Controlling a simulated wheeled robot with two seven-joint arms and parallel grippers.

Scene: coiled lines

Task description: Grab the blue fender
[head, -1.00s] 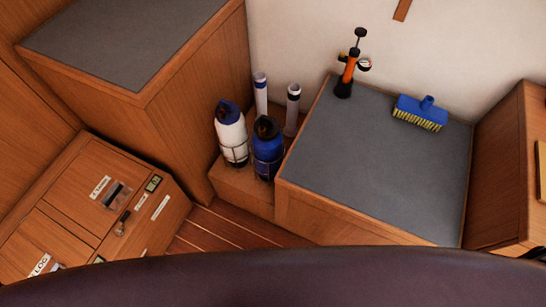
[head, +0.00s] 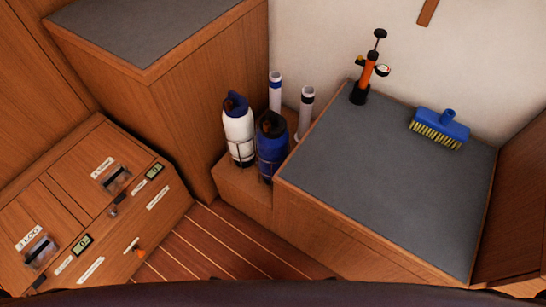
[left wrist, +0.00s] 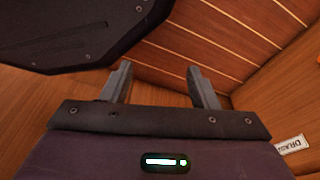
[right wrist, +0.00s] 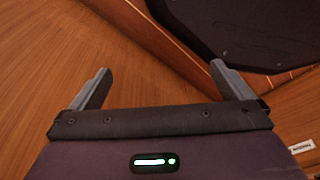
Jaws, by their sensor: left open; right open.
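The blue fender (head: 271,146) stands upright in a wire holder on a low wooden ledge, in the middle of the head view. A white fender with a blue top (head: 238,130) stands upright just left of it in a similar holder. My left gripper (left wrist: 160,78) is open and empty in the left wrist view, above wood floor and panels. My right gripper (right wrist: 160,78) is open and empty in the right wrist view, in front of wood panels. Neither gripper shows in the head view, and no fender shows in the wrist views.
Two white tubes (head: 305,112) stand behind the fenders. A grey-topped bench (head: 380,185) on the right bears an orange pump (head: 364,80) and a blue brush (head: 440,128). A taller grey-topped cabinet (head: 150,35) and a labelled drawer unit (head: 110,220) are left. Striped floor (head: 220,250) is open between.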

